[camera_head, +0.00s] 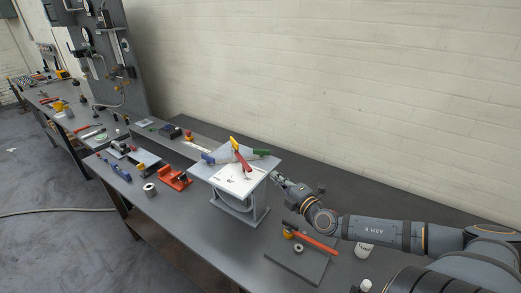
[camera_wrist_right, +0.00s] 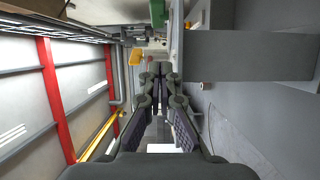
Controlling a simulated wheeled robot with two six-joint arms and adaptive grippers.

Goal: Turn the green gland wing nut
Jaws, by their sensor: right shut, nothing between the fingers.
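A green piece (camera_head: 262,152) sticks out to the right from a cluster of coloured handles on top of a grey stand (camera_head: 245,212). I cannot tell for sure that it is the gland wing nut. A green part (camera_wrist_right: 158,12) also shows at the top of the right wrist view, beyond the fingertips. My right gripper (camera_head: 277,178) is at the right side of the stand, below the level of the green piece. In the right wrist view its fingers (camera_wrist_right: 161,70) are together with nothing between them. My left gripper is not in view.
Red (camera_head: 241,157), yellow (camera_head: 234,142) and blue (camera_head: 208,158) handles sit close to the green piece. The stand's grey plate (camera_wrist_right: 245,55) lies close on the right in the wrist view. A mat with a red-handled tool (camera_head: 312,241) lies in front.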

